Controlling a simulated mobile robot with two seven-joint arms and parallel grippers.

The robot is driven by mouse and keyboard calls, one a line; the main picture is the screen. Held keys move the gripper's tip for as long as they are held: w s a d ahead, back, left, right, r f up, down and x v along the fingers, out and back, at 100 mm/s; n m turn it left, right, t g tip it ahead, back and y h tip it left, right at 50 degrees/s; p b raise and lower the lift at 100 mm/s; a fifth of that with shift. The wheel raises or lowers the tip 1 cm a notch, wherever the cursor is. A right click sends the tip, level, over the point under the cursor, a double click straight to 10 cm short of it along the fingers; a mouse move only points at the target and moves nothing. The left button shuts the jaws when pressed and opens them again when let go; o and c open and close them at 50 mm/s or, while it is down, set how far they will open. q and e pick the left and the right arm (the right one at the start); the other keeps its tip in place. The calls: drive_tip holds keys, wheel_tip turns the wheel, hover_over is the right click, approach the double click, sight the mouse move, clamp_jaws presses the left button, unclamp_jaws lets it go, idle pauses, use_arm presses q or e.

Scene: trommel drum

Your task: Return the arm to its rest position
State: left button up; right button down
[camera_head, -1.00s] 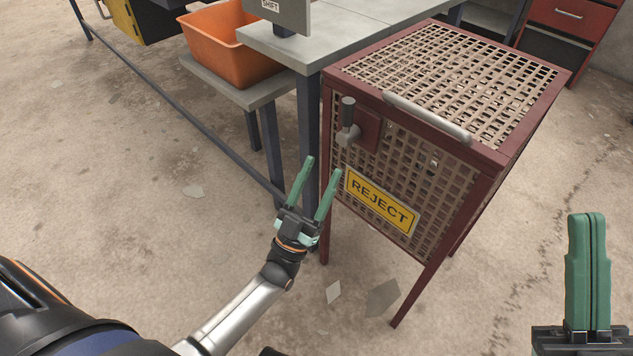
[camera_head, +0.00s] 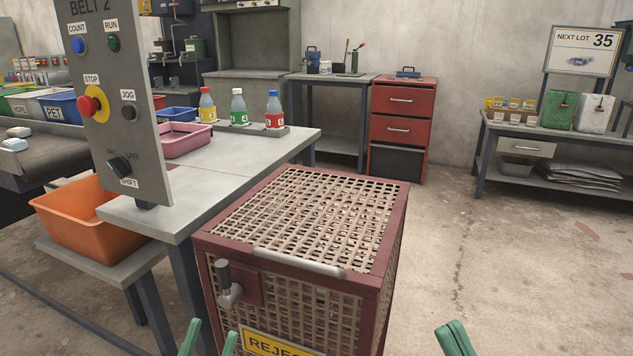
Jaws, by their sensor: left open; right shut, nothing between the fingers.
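My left gripper (camera_head: 208,341) shows only as two green fingertips at the bottom edge, left of centre. The fingers are apart with nothing between them, in front of the reject cage. My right gripper (camera_head: 455,339) shows as green fingers held together at the bottom edge, right of the cage, with nothing held. The rest of both arms is out of view below.
The red-framed reject cage (camera_head: 398,230) stands close ahead, its lid down and its latch handle (camera_head: 228,285) on the front. The control panel (camera_head: 112,100), grey table (camera_head: 240,170) and orange bin (camera_head: 75,225) are at left. Open floor (camera_head: 510,260) lies to the right.

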use_arm(q)
drive_tip(key=s+d+r+m+g+h+p, duration=0.1)
drive_tip(key=s+d+r+m+g+h, duration=0.15)
drive_tip(key=s+r, duration=0.35)
drive_tip(key=s+d+r+m+g+h+p, duration=0.1)
drive_tip(key=s+r+m+h, duration=0.25)
drive_tip(key=r, duration=0.55)
drive_tip(key=w+a+f+n+g+y+p, duration=0.3)
drive_tip(key=w+f+n+g+y+p, duration=0.5)
drive_tip(key=p, duration=0.8)
use_arm(e)
drive_tip(key=w+d+f+m+g+h, duration=0.3)
drive_tip(key=w+f+m+g+h, duration=0.2)
drive_tip(key=w+f+m+h, duration=0.45)
use_arm(q)
drive_tip(key=s+a+f+n+g+y+p, duration=0.1)
drive_tip(key=s+f+g+y+p, duration=0.3)
drive_tip(key=s+f+p, duration=0.6)
drive_tip(key=shift+s+f+n+g+y+p, duration=0.15)
drive_tip(key=shift+s+n+g+y+p, duration=0.3)
drive_tip(key=shift+s+p, duration=0.45)
use_arm(e)
drive_tip(key=s+d+f+g+h, duration=0.1)
drive_tip(key=s+f+g+h, duration=0.2)
drive_tip(key=s+f+g, duration=0.4)
drive_tip(key=s+f+m, duration=0.1)
drive_tip(key=s, duration=0.3)
drive_tip(key=shift+s+d+g+h, duration=0.2)
drive_tip(key=shift+s+g+h, duration=0.15)
drive_tip(key=shift+s+g, duration=0.05)
